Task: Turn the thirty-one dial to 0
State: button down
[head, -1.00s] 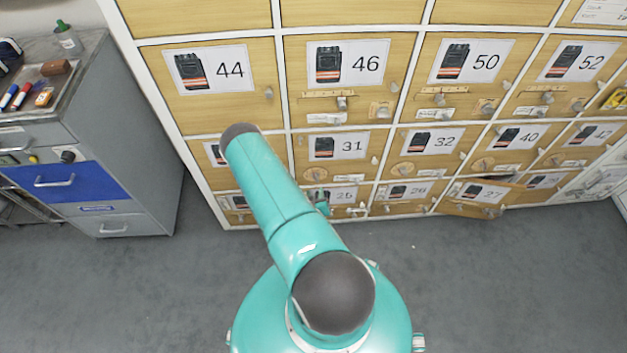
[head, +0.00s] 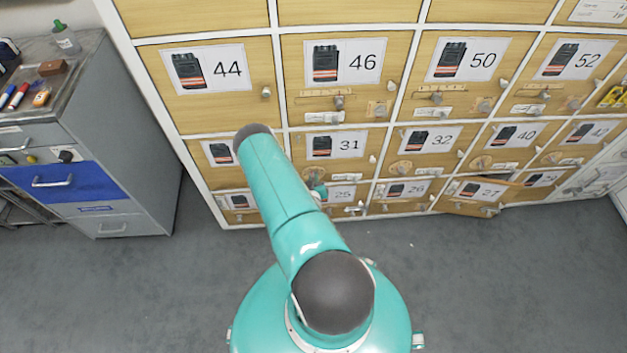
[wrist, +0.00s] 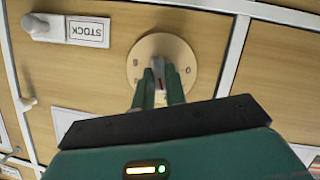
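The thirty-one door (head: 306,145) carries a label with a radio picture and the number 31. Its dial (wrist: 178,50) shows in the wrist view as a round, pale wooden disc with small dark marks around a narrow grey knob (wrist: 157,68). One mark at its right looks like a 0. My gripper (wrist: 159,82) has its two green fingers close on either side of the knob and appears shut on it.
A STOCK tag (wrist: 87,31) with a pale knob beside it is upside down in the wrist view. Door 27 (head: 480,192) stands ajar at the lower right. A grey cabinet (head: 135,150) with a blue drawer stands at left. The floor between is clear.

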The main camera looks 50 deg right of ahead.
jog(key=shift+w, duration=0.1)
dwell(0.3)
jog(key=n+h, duration=0.2)
jog(key=n, duration=0.2)
jog(key=n+g+h, duration=0.1)
jog(key=n+h, duration=0.1)
jog(key=n, duration=0.2)
jog(key=f+n+h, duration=0.1)
jog(key=n+h, duration=0.1)
jog(key=n, duration=0.2)
jog(key=shift+w+a, duration=0.15)
jog(key=shift+w, duration=0.2)
jog(key=shift+n, duration=0.5)
jog(key=c, duration=1.4)
grip_release()
jog(key=shift+c, duration=0.2)
jog(key=shift+s, duration=0.1)
